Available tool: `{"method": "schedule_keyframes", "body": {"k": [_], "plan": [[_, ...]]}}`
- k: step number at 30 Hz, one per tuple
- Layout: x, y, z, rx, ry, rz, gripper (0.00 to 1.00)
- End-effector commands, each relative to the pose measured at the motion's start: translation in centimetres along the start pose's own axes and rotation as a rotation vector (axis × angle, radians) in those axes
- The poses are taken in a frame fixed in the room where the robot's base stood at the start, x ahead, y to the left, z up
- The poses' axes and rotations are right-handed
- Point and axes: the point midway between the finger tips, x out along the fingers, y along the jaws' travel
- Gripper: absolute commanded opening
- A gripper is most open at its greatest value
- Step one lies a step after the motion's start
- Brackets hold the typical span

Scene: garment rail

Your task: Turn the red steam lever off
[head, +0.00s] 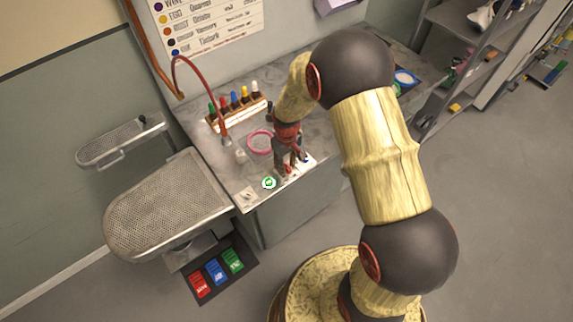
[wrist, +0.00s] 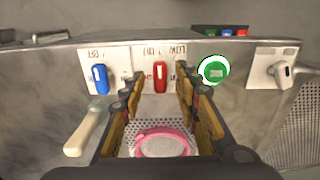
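The red steam lever (wrist: 161,77) stands on a white labelled plate on the front edge of the metal worktop, in the middle of the wrist view. It also shows small in the head view (head: 289,170). The plate's lettering appears upside down in the wrist view and is only partly readable. My gripper (wrist: 158,88) is open, with one finger on each side of the red lever's line. No contact with the lever is visible. In the head view my gripper (head: 291,163) points down at the plate, partly hiding it.
A blue lever (wrist: 100,78) stands left of the red one in the wrist view. A round green button (wrist: 214,70) and a white switch (wrist: 281,73) are to the right. A pink ring (head: 259,142) and a bottle rack (head: 238,114) are on the worktop. Coloured pedals (head: 215,271) lie on the floor.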

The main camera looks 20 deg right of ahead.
Motion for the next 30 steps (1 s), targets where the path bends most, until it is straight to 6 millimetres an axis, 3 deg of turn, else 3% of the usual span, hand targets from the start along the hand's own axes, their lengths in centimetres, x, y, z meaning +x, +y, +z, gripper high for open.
{"method": "schedule_keyframes", "body": {"k": [7,21,30], "plan": [[-1.9,0.0,-0.1,0.0,0.003,0.001,0.32],[-10.5,0.0,-0.1,0.0,0.001,0.001,0.32],[-12.0,0.0,0.0,0.0,-0.001,0.0,0.32]]}}
